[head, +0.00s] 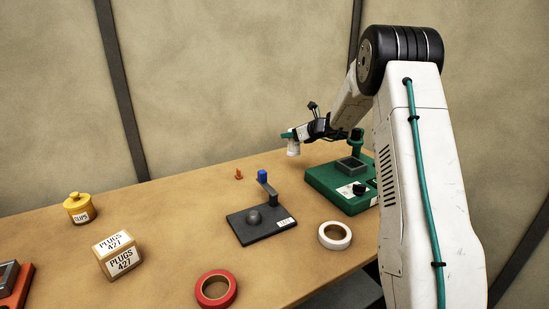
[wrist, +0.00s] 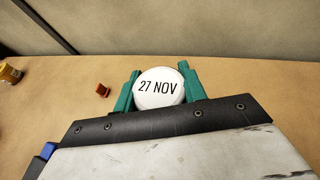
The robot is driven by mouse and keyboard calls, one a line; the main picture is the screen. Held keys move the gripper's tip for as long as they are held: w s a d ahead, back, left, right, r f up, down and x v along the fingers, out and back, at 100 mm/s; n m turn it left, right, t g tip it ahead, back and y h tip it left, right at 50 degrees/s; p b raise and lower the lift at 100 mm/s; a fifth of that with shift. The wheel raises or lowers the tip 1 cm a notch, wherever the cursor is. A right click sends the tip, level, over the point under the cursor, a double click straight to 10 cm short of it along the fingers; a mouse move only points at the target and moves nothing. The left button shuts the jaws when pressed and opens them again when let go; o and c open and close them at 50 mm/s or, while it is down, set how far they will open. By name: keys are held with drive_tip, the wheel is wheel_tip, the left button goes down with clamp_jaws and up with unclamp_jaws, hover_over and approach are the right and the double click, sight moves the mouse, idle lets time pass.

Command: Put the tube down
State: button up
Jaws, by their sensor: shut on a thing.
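The tube (head: 293,149) is white and hangs upright below my gripper (head: 288,135) in the head view, near the far edge of the table. In the wrist view its round white lid (wrist: 158,96), marked "27 NOV", sits between the two green fingers of my gripper (wrist: 158,84). The fingers are shut on it from both sides. The lid hides the rest of the tube in the wrist view. I cannot tell whether its base touches the table (head: 175,235).
A small orange piece (head: 239,174) lies left of the tube. Closer in are a dark stand (head: 262,222) with a blue-topped post, a green fixture (head: 335,187), white tape (head: 335,235) and red tape (head: 216,289). A PLUGS box (head: 116,254) and yellow pot (head: 79,207) stand left.

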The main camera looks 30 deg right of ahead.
sight(291, 150)
drive_tip(key=shift+s+f, duration=0.1)
drive_tip(key=shift+f, duration=3.5)
drive_tip(key=shift+f, duration=0.15)
drive_tip(key=o, duration=1.1)
drive_tip(key=shift+o, duration=0.2)
